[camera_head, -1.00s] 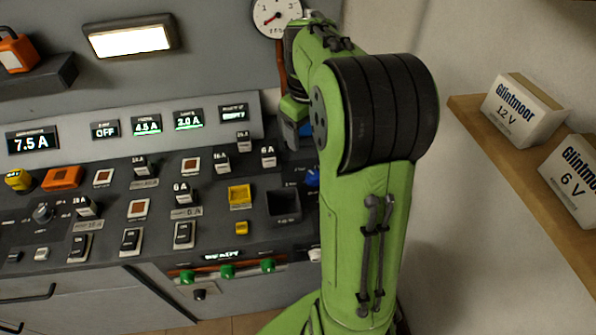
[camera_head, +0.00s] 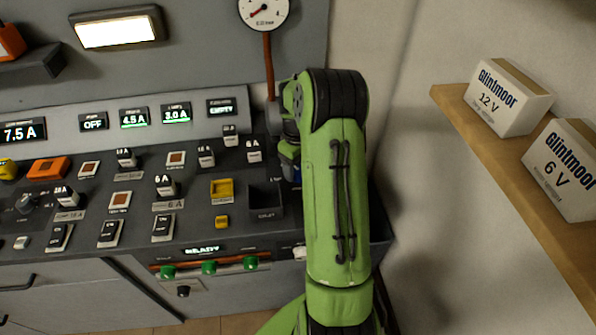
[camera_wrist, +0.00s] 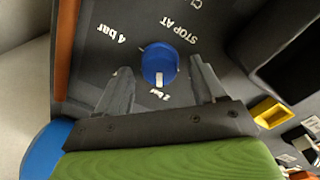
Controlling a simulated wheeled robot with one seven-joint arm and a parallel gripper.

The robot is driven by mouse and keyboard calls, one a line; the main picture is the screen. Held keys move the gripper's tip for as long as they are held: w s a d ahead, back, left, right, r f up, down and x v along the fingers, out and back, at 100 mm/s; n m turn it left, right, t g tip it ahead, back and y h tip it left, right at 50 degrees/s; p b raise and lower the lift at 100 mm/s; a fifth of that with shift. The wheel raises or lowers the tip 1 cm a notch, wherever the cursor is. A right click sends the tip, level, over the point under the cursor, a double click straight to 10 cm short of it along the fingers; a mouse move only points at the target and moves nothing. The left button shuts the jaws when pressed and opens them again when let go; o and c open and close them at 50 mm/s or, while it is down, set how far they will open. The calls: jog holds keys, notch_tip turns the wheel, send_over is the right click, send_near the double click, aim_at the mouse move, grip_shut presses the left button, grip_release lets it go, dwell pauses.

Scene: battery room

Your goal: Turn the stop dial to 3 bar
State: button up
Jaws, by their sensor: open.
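The stop dial (camera_wrist: 159,65) is a round blue knob with a white pointer mark, on the dark panel in the wrist view. Its pointer faces the lower edge of the picture, toward a small label that seems to read "2 bar". A "4 bar" label lies to its left and "STOP AT" to its upper right. My gripper (camera_wrist: 161,66) is open, with one finger on each side of the dial. A gap shows between each finger and the dial; I cannot tell the height. In the head view my arm mostly hides this spot.
A pressure gauge (camera_head: 263,11) hangs on the wall above an orange-red pipe (camera_head: 268,65). A dark tray (camera_head: 265,198) and yellow parts (camera_head: 221,189) lie left of my arm. A wooden shelf (camera_head: 500,155) with two boxes stands at the right.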

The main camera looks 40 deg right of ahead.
jog(key=shift+f, duration=0.75)
jog(key=shift+c, duration=0.5)
jog(key=c, duration=1)
jog(key=shift+o, duration=0.2)
jog(key=shift+m, duration=0.3)
jog(key=m, duration=0.5)
jog(key=shift+r+p, duration=0.1)
jog(key=shift+p, duration=0.2)
jog(key=m, duration=0.6)
jog(key=shift+d, duration=0.1)
